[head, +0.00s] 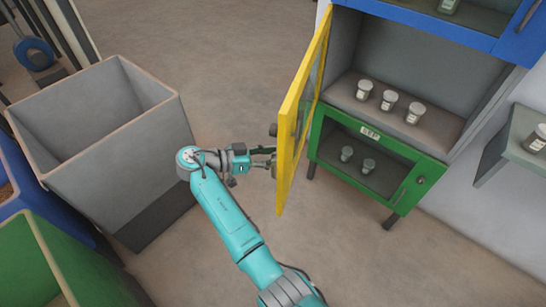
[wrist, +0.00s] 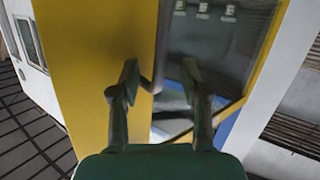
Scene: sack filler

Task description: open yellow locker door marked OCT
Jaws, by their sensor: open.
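The yellow locker door (head: 288,120) stands swung out from the cabinet, at roughly a right angle to its front. Its edge faces my head camera, so no OCT mark can be read. My gripper (head: 271,162) is at the door's left side, near its lower free end, beside the handle. In the wrist view the yellow door frame (wrist: 95,60) and its glass pane fill the middle. My gripper (wrist: 162,95) is open there, with one finger on each side of a grey handle (wrist: 157,75). I cannot tell whether a finger touches it.
The opened compartment (head: 345,98) holds three lidded jars (head: 388,100). A green locker (head: 335,150) with a glass front is below it and a blue one (head: 480,38) above. A grey bin (head: 150,140) stands left of my arm. A small shelf (head: 507,150) is at right. The floor below the cabinet is clear.

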